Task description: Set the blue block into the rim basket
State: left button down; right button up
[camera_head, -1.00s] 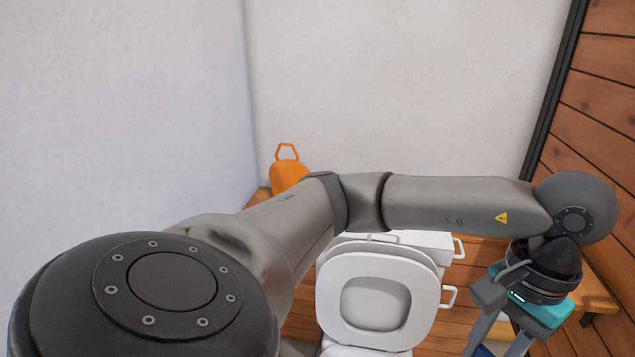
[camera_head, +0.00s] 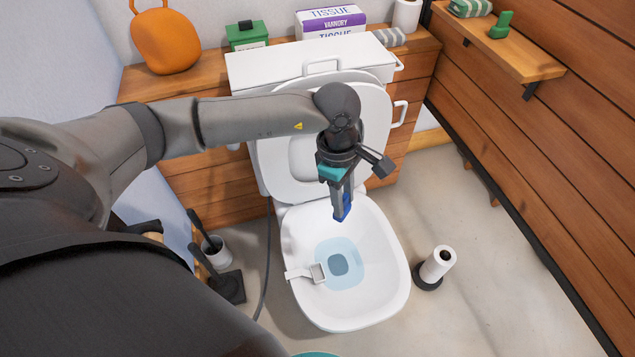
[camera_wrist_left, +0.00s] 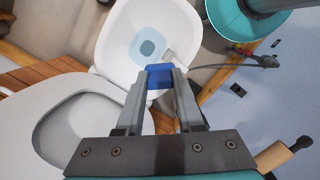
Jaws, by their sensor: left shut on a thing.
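My left gripper (camera_head: 342,213) is shut on the blue block (camera_head: 345,207) and holds it above the toilet bowl (camera_head: 388,232), near the back of the seat opening. The block also shows between the fingertips in the left wrist view (camera_wrist_left: 160,76). The small white rim basket (camera_head: 318,273) hangs on the left inner rim of the bowl, below and to the left of the block in the head view. In the left wrist view the basket (camera_wrist_left: 169,57) appears just beyond the block, partly close to it in line of sight. My right gripper is not in view.
The raised toilet lid (camera_head: 379,140) stands behind my gripper. A toilet roll on a stand (camera_head: 438,263) is right of the bowl, and a brush holder (camera_head: 217,253) is left.

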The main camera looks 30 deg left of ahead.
pick_arm(q)
jog(key=s+a+f+n+t+b, duration=0.1)
jog(key=a+f+n+b, duration=0.15)
jog(key=f+n, duration=0.45)
jog(key=s+a+f+n+b, duration=0.1)
jog(key=a+f+n+b, duration=0.2)
jog(key=f, duration=0.7)
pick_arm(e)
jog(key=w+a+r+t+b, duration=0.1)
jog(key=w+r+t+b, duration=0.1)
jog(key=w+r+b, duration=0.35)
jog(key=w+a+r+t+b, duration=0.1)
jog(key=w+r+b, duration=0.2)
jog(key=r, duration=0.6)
pick_arm(q)
send_near(320, 274)
jog(key=shift+w+d+y, duration=0.15)
jog(key=shift+d+y, duration=0.15)
jog(key=shift+d, duration=0.15)
jog(key=shift+f+b, duration=1)
jog(key=shift+f, duration=0.3)
jog(key=shift+f+b, duration=0.4)
jog(key=shift+f, duration=0.25)
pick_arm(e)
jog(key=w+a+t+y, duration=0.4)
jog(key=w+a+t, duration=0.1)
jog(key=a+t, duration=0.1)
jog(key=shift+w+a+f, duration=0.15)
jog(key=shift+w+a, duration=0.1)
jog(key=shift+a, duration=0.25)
